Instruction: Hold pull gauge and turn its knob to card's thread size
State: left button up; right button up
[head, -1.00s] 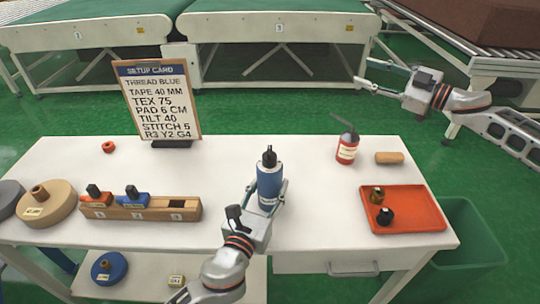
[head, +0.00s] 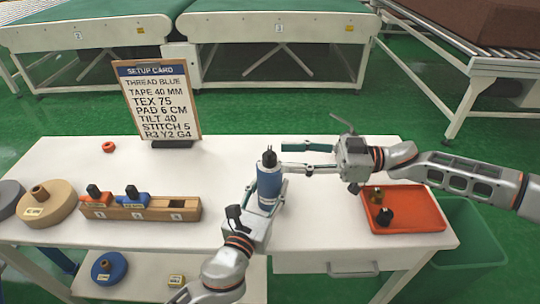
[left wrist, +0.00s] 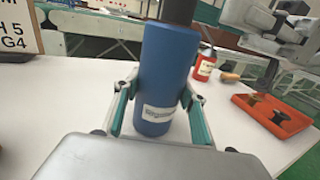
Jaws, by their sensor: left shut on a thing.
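The pull gauge (head: 269,186) is a blue cylinder with a black knob (head: 269,158) on top. It stands upright at the middle of the white table. My left gripper (head: 269,194) is shut around its body; the left wrist view shows the green-lined fingers on both sides of the blue body (left wrist: 165,75) and a small white label too blurred to read. My right gripper (head: 288,157) is open, its two fingers pointing left, with the tips just right of the knob.
A wooden rack (head: 150,213) with a red and a blue piece stands at left, beside a tan spool (head: 60,208). An orange tray (head: 430,222) holds two small knobs at right. The left wrist view shows a red extinguisher-like bottle (left wrist: 205,66). A green bin (head: 465,245) stands beyond the right edge.

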aim_at(270, 156)
jog(key=shift+w+a, duration=0.15)
jog(key=shift+a, duration=2.55)
jog(key=c, duration=1)
